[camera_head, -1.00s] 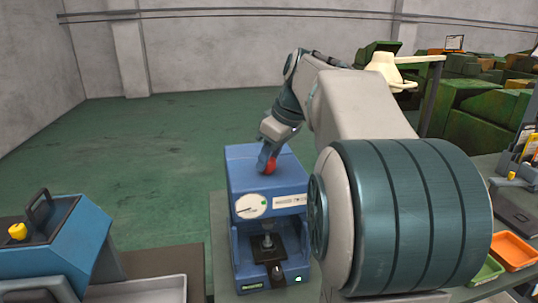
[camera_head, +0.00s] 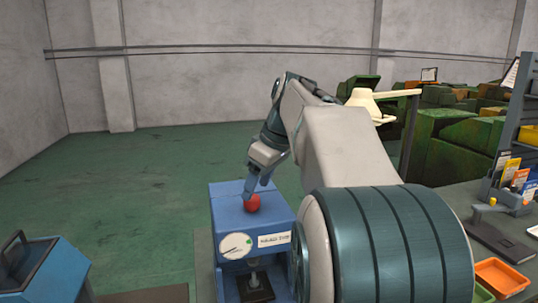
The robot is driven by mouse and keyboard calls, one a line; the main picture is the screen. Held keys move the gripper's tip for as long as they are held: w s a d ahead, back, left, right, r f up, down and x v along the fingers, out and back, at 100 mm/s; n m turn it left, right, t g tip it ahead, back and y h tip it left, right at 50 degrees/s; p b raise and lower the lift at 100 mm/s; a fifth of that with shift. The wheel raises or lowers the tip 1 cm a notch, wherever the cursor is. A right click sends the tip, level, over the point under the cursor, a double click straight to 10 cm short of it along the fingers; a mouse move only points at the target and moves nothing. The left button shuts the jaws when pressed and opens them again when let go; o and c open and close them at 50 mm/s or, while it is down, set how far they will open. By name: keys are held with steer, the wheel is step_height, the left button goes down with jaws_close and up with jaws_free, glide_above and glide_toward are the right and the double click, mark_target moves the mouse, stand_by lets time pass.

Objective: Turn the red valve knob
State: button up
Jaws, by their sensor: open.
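The red valve knob (camera_head: 252,203) sits on top of a blue machine (camera_head: 228,220) with a round white dial (camera_head: 235,246) on its front. My gripper (camera_head: 250,190) points down just above and behind the knob. One finger shows close beside the knob's upper edge, and I cannot tell whether it touches. The gripper is open. The knob is largely in plain view; its far side is hidden by the gripper.
Another blue machine (camera_head: 45,270) with a black handle stands at lower left. At right a bench holds an orange tray (camera_head: 502,277) and several packets. Green machines (camera_head: 455,150) stand behind. Green floor is free behind the blue machine.

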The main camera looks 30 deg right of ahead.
steer(key=p+v, duration=0.1)
steer(key=v, duration=0.9)
steer(key=shift+r, duration=0.25)
steer(key=shift+s+d, duration=0.1)
steer(key=m, duration=0.4)
glide_toward(250, 228)
steer(key=shift+g+h, duration=0.3)
steer(key=shift+h, duration=0.1)
steer(key=a+f, duration=0.1)
steer(key=f, duration=0.1)
steer(key=s+a+f, duration=0.1)
steer(key=f, duration=0.1)
steer(key=a+f, duration=0.1)
steer(key=f, duration=0.1)
steer(key=shift+s+a, duration=0.15)
steer(key=shift+a, duration=0.2)
steer(key=s+a+f+m, duration=0.1)
steer(key=s+a+f, duration=0.1)
steer(key=s+f, duration=0.3)
steer(key=s+a+f+m+h, duration=0.1)
steer(key=s+a+f, duration=0.2)
steer(key=f, duration=0.7)
steer(key=shift+s+a+f+m+h, duration=0.2)
steer(key=shift+s+m+h, duration=0.15)
steer(key=shift+s, duration=0.7)
